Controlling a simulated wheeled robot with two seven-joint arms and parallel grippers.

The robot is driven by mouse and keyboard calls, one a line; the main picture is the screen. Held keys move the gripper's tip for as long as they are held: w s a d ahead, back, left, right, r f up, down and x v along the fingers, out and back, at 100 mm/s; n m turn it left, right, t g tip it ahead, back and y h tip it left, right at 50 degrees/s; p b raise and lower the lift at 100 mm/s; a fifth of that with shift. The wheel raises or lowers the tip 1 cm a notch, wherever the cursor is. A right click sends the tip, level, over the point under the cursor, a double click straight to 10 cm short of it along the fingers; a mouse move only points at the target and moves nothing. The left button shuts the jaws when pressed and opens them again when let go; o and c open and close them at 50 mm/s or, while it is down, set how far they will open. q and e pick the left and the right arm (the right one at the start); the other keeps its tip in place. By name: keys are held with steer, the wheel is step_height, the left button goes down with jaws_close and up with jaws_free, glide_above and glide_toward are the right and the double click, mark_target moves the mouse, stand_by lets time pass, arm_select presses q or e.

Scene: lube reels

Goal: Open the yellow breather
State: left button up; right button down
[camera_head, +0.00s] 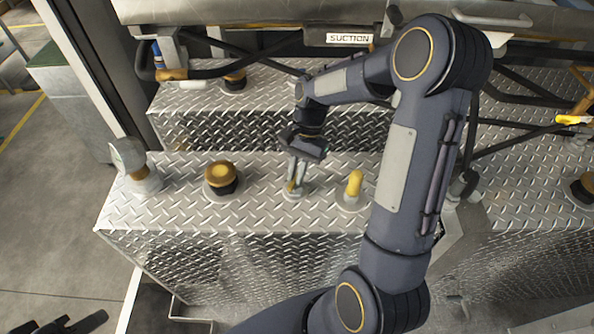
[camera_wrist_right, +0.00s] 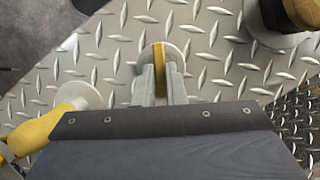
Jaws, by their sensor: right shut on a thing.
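My right gripper (camera_head: 296,178) points down at the diamond-plate deck. Its two grey fingers are shut on a narrow yellow piece (camera_wrist_right: 159,66), which looks like the yellow breather's handle. This piece stands on a round grey base (camera_head: 297,190), and the fingers hide part of it. A second yellow handle (camera_head: 355,182) stands on its own round base to the right of the gripper. It also shows at the lower left of the right wrist view (camera_wrist_right: 50,124). Dark shapes at the bottom left corner may be my left gripper (camera_head: 60,324); its jaw state is unclear.
An amber-topped black cap (camera_head: 221,178) stands left of the gripper, with a grey round fitting (camera_head: 130,160) farther left. Another amber cap (camera_head: 235,79) is on the upper step. Black hoses and a "SUCTION" label (camera_head: 349,38) are behind. The deck (camera_head: 180,215) is clear in front.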

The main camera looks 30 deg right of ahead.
steer(key=shift+w+a+n+g+h+p, duration=0.1)
steer(key=shift+n+g+h+p, duration=0.3)
steer(key=shift+n, duration=1.05)
steer(key=shift+w+a+n+g+h+p, duration=0.15)
steer(key=shift+n+g+h, duration=0.3)
steer(key=shift+n, duration=1)
steer(key=c, duration=1.5)
jaws_free()
steer(key=v, duration=0.8)
steer(key=shift+s+b, duration=0.15)
steer(key=shift+b, duration=0.15)
